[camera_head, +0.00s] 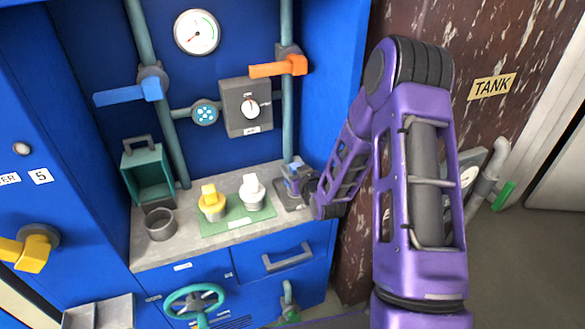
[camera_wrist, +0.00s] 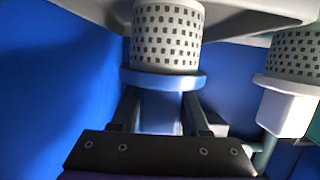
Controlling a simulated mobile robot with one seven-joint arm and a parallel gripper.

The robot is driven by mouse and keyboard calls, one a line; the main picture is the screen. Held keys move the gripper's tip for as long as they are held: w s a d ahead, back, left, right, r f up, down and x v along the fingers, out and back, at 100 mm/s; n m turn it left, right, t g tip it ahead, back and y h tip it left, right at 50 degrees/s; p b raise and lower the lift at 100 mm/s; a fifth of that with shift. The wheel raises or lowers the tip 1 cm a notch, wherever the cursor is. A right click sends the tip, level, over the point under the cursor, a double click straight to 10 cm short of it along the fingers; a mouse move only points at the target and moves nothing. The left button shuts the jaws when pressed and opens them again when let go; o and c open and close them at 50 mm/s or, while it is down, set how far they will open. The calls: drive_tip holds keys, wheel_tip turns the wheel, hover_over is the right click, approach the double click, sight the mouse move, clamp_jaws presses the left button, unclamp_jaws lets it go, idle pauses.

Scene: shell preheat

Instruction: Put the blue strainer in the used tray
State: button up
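In the wrist view the blue strainer (camera_wrist: 160,78) has a blue collar and handle and a pale perforated basket. My gripper (camera_wrist: 160,108) has its fingers along both sides of the handle, with no clear gap, and appears shut on it. In the head view my gripper (camera_head: 296,182) is small and dark at the right end of the counter, with a bit of blue beside it. Whether the basket touches the surface below cannot be told. A grey tray (camera_head: 100,314) sits at the lower left; no label on it is readable, so I cannot tell whether it is the used tray.
A yellow strainer (camera_head: 211,203) and a white strainer (camera_head: 252,192) stand on a green mat (camera_head: 237,222). The white one is close to the right in the wrist view (camera_wrist: 288,100). A grey cup (camera_head: 160,224) and green box (camera_head: 148,176) are at left. Pipes and valves line the back.

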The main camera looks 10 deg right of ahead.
drive_tip(key=o, duration=0.3)
drive_tip(key=shift+o, duration=0.2)
drive_tip(key=shift+r, duration=0.2)
drive_tip(key=v, duration=1.2)
drive_tip(key=shift+p, duration=0.35)
